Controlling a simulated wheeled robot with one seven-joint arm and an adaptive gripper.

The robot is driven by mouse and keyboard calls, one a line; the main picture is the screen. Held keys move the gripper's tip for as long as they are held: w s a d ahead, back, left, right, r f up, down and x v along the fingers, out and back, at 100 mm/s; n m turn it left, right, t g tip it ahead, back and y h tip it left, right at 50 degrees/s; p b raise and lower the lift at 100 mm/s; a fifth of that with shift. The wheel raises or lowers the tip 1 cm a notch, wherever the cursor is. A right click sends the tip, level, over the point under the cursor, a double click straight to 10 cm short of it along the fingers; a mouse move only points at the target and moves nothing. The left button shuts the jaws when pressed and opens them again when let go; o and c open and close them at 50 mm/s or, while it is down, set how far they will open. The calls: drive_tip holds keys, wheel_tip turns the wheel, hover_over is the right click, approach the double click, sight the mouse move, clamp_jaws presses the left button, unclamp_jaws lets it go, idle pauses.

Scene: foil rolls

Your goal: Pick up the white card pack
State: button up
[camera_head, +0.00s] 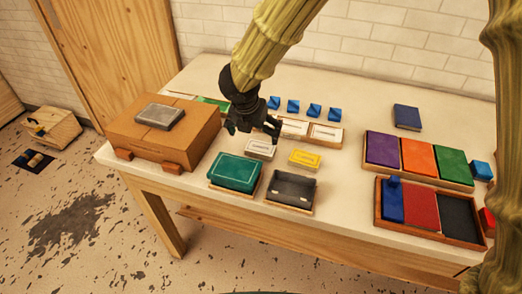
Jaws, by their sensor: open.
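A small white pack (261,148) with dark print lies on the white table, near its middle. My gripper (253,130) is black, with its fingers spread open and pointing down. In the picture it is just above and behind this pack, and I see nothing held in it. The height gap between fingers and pack is hard to judge. Two other white cards or packs, one on the left (294,127) and one on the right (326,134), lie in a wooden tray behind and to the right.
A yellow pack (304,159) lies right of the white pack. A green box (234,171) and a dark open tray (291,189) stand in front. A brown box (150,132) is at left. Several blue pieces (293,106) stand behind. Coloured blocks in trays (420,157) fill the right.

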sight(261, 147)
drive_tip(key=x, duration=0.3)
drive_tip(key=shift+s+d+x, duration=0.1)
drive_tip(key=shift+s+x, duration=0.1)
drive_tip(key=shift+x, duration=1.2)
drive_tip(key=shift+s+d+x, duration=0.15)
drive_tip(key=shift+x, duration=1.2)
drive_tip(key=shift+f, duration=0.1)
drive_tip(key=shift+c, duration=0.2)
drive_tip(key=c, duration=1.1)
wheel_tip(261, 147, up, 10)
drive_tip(key=shift+r, duration=0.1)
